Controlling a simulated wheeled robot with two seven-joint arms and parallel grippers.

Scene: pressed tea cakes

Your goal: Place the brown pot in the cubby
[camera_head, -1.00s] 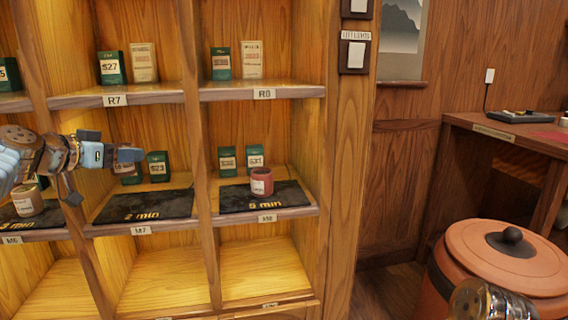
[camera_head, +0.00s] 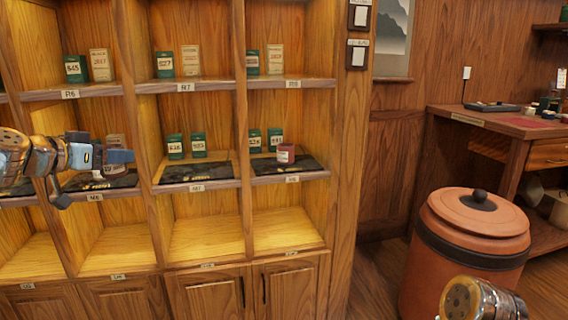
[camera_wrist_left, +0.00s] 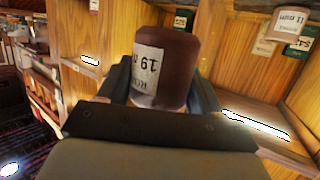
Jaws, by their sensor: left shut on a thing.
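A dark brown pot (camera_wrist_left: 165,70) with a white label marked 19 fills the middle of the left wrist view. My left gripper (camera_wrist_left: 160,95) is shut on it, a finger at each side. My right gripper is out of view; only part of my right arm shows at the bottom right.
A red-brown pot (camera_head: 285,154) stands on the right black mat (camera_head: 262,168). Green tins (camera_head: 175,146) stand at the back of the shelves. A large lidded terracotta urn (camera_head: 470,245) stands on the floor at right, before a wooden desk (camera_head: 500,122).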

